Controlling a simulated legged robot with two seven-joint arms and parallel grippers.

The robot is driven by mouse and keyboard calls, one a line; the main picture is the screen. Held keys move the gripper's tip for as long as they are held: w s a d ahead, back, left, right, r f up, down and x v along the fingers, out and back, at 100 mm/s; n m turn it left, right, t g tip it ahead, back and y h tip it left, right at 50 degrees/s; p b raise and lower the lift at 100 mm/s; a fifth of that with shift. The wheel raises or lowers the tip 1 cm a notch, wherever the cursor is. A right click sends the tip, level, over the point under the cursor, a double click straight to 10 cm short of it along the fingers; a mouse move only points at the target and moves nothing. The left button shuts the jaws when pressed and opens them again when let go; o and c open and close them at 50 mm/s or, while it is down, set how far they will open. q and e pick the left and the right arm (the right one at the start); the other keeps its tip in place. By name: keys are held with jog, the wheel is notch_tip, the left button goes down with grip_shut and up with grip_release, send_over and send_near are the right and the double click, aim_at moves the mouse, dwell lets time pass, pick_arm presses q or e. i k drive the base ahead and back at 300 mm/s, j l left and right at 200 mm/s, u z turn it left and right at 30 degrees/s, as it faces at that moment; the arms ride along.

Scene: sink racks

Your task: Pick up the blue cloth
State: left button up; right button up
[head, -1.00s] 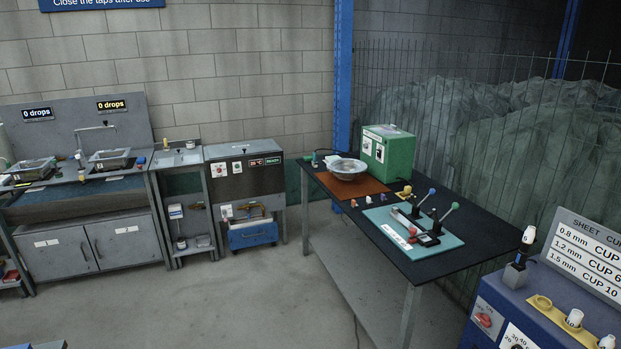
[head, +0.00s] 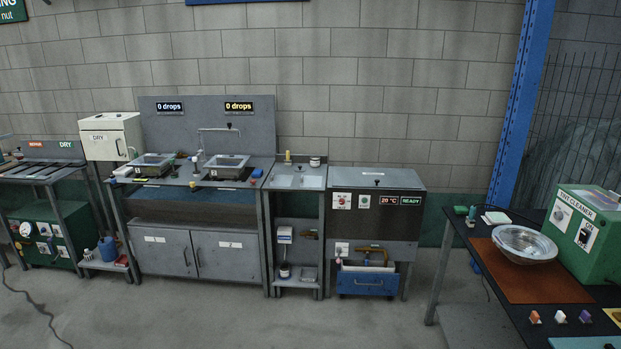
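I cannot make out a blue cloth for certain. A small blue item (head: 256,173) lies at the right end of the double sink counter in the head view. It is too small to tell whether it is cloth. The counter (head: 180,184) carries two metal basins, the left basin (head: 153,161) and the right basin (head: 227,161), with a tap (head: 201,155) between them. Neither of my grippers shows in the head view.
A dark table (head: 463,239) with a metal bowl (head: 524,243) stands at the right. The floor (head: 230,320) ahead is clear.

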aim_at(257, 173)
jog(key=i+u, duration=0.5)
jog(key=i, duration=1.75)
jog(key=i+z, duration=0.1)
jog(key=z, duration=0.35)
jog(key=j+z, duration=0.15)
jog(key=z, duration=0.25)
jog(key=i+j+z, duration=0.1)
jog(key=z, duration=0.35)
